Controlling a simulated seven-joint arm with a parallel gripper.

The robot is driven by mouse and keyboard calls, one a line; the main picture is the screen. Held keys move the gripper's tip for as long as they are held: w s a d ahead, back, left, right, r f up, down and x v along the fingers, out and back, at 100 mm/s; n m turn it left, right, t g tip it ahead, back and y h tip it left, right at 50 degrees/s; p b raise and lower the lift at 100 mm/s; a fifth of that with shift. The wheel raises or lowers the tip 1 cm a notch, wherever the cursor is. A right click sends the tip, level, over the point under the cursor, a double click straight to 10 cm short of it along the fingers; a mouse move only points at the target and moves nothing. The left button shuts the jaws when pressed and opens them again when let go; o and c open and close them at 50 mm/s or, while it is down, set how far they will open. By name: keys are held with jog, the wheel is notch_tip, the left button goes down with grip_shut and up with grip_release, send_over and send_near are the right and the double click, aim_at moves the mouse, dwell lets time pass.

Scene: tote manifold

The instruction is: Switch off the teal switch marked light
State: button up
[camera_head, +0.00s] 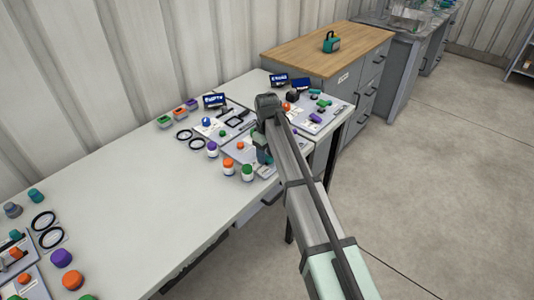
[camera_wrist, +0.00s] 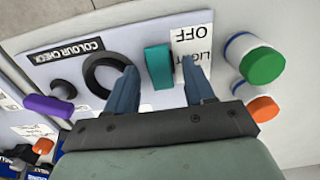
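The teal switch (camera_wrist: 158,66) stands upright on a light panel (camera_wrist: 143,34) in the wrist view, beside a white label (camera_wrist: 192,45) whose upside-down letters read LIGHT and OFF. My gripper (camera_wrist: 161,66) is open, with one blue-grey finger to each side of the switch. I cannot tell whether either finger touches it. The right finger covers part of the label. In the head view my arm (camera_head: 292,165) reaches over the panels at the table's far end and hides much of this spot.
A dark ring (camera_wrist: 101,72), a purple knob (camera_wrist: 48,106), a green-capped jar (camera_wrist: 258,62) and an orange-capped one (camera_wrist: 262,108) surround the switch. The pale table (camera_head: 125,185) has a broad clear stretch at its middle. A wooden-topped cabinet (camera_head: 315,52) stands behind.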

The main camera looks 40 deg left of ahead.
grip_shut()
jog(key=shift+d+y, duration=0.35)
jog(key=shift+y, duration=0.85)
grip_release()
jog(key=v, duration=1.3)
jog(key=shift+r, duration=0.4)
